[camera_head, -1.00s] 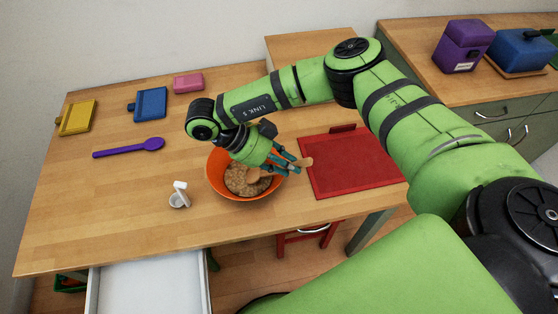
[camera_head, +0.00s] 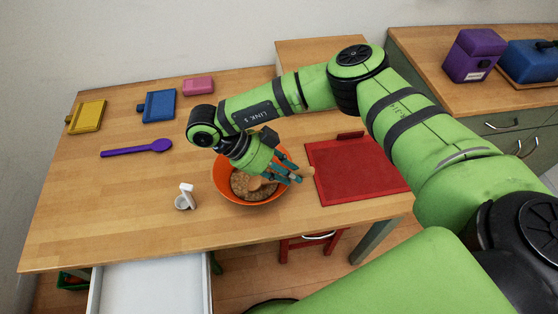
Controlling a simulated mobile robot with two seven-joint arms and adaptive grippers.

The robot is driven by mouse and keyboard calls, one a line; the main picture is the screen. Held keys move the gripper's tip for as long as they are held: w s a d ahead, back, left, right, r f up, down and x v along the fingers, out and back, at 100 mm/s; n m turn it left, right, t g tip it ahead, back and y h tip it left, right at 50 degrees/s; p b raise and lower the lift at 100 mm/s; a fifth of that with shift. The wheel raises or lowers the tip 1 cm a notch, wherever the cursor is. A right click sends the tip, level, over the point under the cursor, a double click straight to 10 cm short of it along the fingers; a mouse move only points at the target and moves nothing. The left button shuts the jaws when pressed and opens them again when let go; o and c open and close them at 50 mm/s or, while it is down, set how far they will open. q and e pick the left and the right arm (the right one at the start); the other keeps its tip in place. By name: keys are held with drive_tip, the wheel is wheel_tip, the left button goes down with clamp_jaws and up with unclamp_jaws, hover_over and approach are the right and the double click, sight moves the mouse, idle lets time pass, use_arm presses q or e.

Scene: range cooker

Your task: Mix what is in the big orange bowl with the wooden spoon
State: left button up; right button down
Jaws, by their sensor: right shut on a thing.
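The big orange bowl (camera_head: 226,194) stands on the wooden table and holds a lumpy brown mixture (camera_head: 246,188). My right gripper (camera_head: 288,175) is over the right side of the bowl, shut on the wooden spoon (camera_head: 306,172). The spoon's end sticks out to the right of the fingers, and its other end is down in the bowl against the mixture. The gripper hides part of the spoon and the bowl's far rim. My left gripper does not show.
A red board (camera_head: 355,172) lies right of the bowl. A small white cup (camera_head: 184,199) stands left of it. A purple spoon (camera_head: 137,149) and yellow (camera_head: 88,117), blue (camera_head: 158,106) and pink (camera_head: 198,86) items lie farther left. A white drawer (camera_head: 150,288) is open below the front edge.

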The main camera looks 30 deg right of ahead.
drive_tip(key=shift+w+d, duration=0.1)
drive_tip(key=shift+d, duration=0.2)
drive_tip(key=shift+r+p, duration=2)
drive_tip(key=shift+r, duration=0.95)
wheel_tip(320, 180, up, 6)
drive_tip(key=p, duration=0.4)
drive_tip(key=shift+f, duration=0.25)
